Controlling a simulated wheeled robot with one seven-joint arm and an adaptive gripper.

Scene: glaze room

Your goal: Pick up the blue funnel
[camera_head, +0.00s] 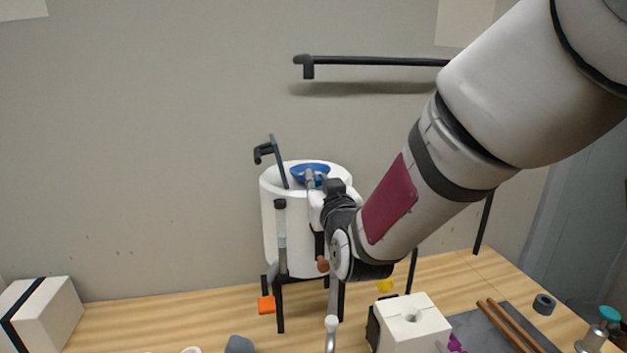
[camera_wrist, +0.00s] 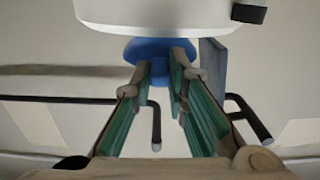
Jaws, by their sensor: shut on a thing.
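The blue funnel (camera_head: 311,172) shows at the top of the tall white cylinder (camera_head: 272,225), by its near rim. In the wrist view its blue bowl (camera_wrist: 147,46) is partly hidden by the fingers. My gripper (camera_head: 312,183) reaches it from the right, and my wrist hides part of the cylinder's right side. In the wrist view my gripper (camera_wrist: 161,68) has its two green-padded fingers on either side of the blue narrow part, shut on it. Whether the funnel touches the cylinder cannot be told.
A blue-grey upright strip (camera_head: 279,162) with a black hook stands beside the funnel at the cylinder's rim. A black rail (camera_head: 375,61) is on the wall above. A white block with a hole (camera_head: 415,325), an orange piece (camera_head: 266,305) and a striped white box (camera_head: 50,310) are on the wooden table (camera_head: 175,315).

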